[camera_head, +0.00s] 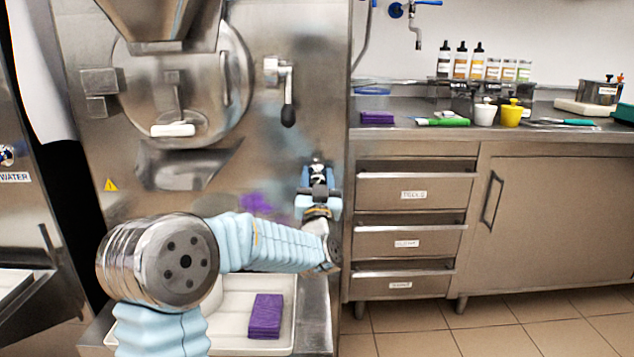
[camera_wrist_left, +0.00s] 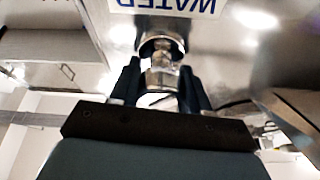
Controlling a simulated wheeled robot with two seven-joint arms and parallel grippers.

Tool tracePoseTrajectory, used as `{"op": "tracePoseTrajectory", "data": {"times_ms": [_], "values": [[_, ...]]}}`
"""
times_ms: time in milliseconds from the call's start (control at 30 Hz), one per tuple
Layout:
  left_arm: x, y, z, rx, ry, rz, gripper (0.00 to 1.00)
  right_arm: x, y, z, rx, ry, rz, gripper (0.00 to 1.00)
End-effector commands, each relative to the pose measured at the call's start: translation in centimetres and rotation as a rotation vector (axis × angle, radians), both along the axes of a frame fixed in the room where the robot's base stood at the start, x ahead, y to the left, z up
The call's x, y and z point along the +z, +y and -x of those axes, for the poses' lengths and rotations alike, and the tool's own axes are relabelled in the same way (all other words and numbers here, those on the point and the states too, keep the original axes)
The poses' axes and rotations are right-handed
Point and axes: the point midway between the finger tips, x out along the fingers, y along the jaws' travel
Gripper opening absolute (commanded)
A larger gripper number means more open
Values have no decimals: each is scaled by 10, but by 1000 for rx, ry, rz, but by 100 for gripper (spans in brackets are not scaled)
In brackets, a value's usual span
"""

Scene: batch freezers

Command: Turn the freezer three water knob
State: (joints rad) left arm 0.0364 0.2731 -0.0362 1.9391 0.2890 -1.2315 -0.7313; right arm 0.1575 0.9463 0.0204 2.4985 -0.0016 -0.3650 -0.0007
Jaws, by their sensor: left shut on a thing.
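A metal water knob (camera_wrist_left: 161,62) sticks out of the steel panel below an upside-down WATER label (camera_wrist_left: 178,6) in the left wrist view. My left gripper's dark fingers (camera_wrist_left: 160,90) are shut on it, one on each side. In the head view my left gripper (camera_head: 317,178) is at the lower right of the freezer front (camera_head: 300,110), and my fingers mostly hide the knob there. My right gripper is not in view.
A white tray (camera_head: 212,296) with a folded purple cloth (camera_head: 265,316) lies below my left arm. A black-tipped lever (camera_head: 287,100) hangs above the gripper. Another machine with a WATER label (camera_head: 14,177) is at far left. A drawer counter (camera_head: 412,213) stands close on the right.

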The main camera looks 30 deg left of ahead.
Motion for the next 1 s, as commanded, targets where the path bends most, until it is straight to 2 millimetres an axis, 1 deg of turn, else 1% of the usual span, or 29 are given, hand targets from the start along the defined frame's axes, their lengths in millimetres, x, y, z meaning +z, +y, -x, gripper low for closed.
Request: {"op": "tracePoseTrajectory", "data": {"times_ms": [33,100,400,800,1000], "values": [[-2,0,1,1,15,-30,16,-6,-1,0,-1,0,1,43],[-3,-1,0,0,47,-79,16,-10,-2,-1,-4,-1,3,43],[-2,-2,0,-1,194,-320,16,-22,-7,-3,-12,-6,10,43],[-1,-3,-1,-1,383,-627,15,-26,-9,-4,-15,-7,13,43],[-1,-4,-2,-2,452,-742,15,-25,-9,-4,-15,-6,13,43]]}}
